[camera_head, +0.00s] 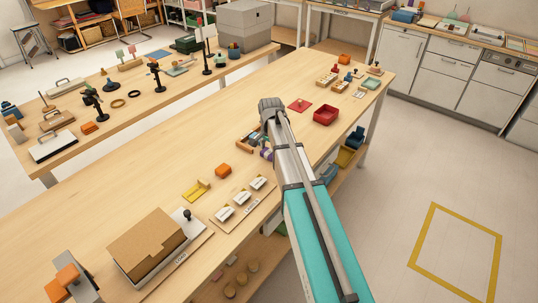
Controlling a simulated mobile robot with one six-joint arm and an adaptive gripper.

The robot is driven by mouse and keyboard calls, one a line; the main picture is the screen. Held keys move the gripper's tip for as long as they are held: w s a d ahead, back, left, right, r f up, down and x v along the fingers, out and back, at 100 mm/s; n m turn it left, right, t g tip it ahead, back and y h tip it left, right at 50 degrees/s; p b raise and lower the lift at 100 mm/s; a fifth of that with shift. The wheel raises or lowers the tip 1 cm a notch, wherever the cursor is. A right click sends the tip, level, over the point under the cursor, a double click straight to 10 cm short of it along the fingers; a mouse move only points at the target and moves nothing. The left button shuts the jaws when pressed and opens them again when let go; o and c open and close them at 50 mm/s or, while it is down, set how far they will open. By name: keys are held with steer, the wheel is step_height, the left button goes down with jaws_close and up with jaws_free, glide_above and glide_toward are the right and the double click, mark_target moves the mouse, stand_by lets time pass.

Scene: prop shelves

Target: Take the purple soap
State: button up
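A small purple item (265,154), likely the purple soap, shows at the left edge of my arm on the near wooden table. It is partly hidden by the arm, and its full shape cannot be made out. It is beside a wooden tray (243,143) with small dark and coloured things in it, which the arm also partly covers. My arm reaches from the lower right over the table.
An orange block (223,170), a yellow piece (196,190) and a board of white labelled items (243,203) lie left of the arm. A red bin (326,115) stands right of it. A cardboard box (147,243) stands at the near end. The table's left middle is clear.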

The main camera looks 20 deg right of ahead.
steer(key=c, duration=0.4)
steer(key=shift+r, duration=0.2)
step_height(320, 180, up, 2)
steer(key=p, duration=0.2)
steer(key=shift+r+p, duration=0.1)
steer(key=shift+p, duration=0.25)
steer(key=s+a+r+p, duration=0.1)
steer(key=s+r+p, duration=0.9)
steer(key=s, duration=0.4)
steer(key=shift+r, duration=0.2)
steer(key=shift+a, duration=0.1)
